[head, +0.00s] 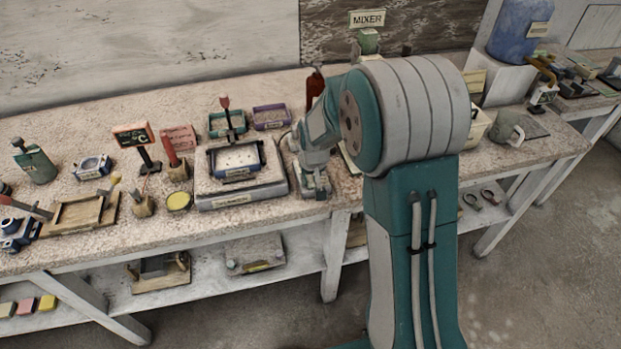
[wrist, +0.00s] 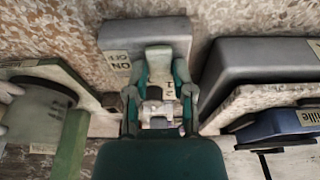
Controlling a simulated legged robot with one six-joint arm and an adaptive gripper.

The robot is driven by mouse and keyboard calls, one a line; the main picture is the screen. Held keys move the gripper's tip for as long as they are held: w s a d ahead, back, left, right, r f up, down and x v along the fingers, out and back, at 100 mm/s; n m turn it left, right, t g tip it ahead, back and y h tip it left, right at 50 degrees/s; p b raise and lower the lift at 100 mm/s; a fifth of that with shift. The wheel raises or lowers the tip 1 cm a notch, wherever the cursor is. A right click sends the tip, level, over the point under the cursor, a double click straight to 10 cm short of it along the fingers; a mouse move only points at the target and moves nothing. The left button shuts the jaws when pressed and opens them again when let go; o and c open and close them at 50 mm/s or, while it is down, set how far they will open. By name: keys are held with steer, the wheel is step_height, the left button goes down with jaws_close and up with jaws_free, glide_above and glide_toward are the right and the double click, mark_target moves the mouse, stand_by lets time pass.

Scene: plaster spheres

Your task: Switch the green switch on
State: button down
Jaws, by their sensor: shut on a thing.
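A grey switch box (wrist: 145,32) sits on the speckled bench in the wrist view. It has a pale label (wrist: 117,66) with ON and OFF, seen upside down, OFF farther from me. My gripper (wrist: 160,100) reaches over the front of the box, its two fingers close around a small part there. In the head view my gripper (head: 316,188) is low at the bench's front edge, just right of the scale, and my arm hides the switch.
The grey scale (head: 240,193) with a dark blue tray (head: 236,174) stands close beside my gripper. A green-framed item (wrist: 68,125) is on the gripper's other side in the wrist view. A red-handled tool (head: 169,148) and boards crowd the bench's left. A mug (head: 505,128) stands right.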

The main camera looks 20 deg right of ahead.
mark_target(309, 179)
steer(key=shift+w+g, duration=0.25)
steer(key=shift+g, duration=1.15)
steer(key=shift+c, duration=2.4)
jaws_free()
steer(key=shift+f, duration=0.1)
step_height(309, 179, up, 12)
steer(key=shift+w, duration=0.15)
steer(key=shift+a, duration=0.1)
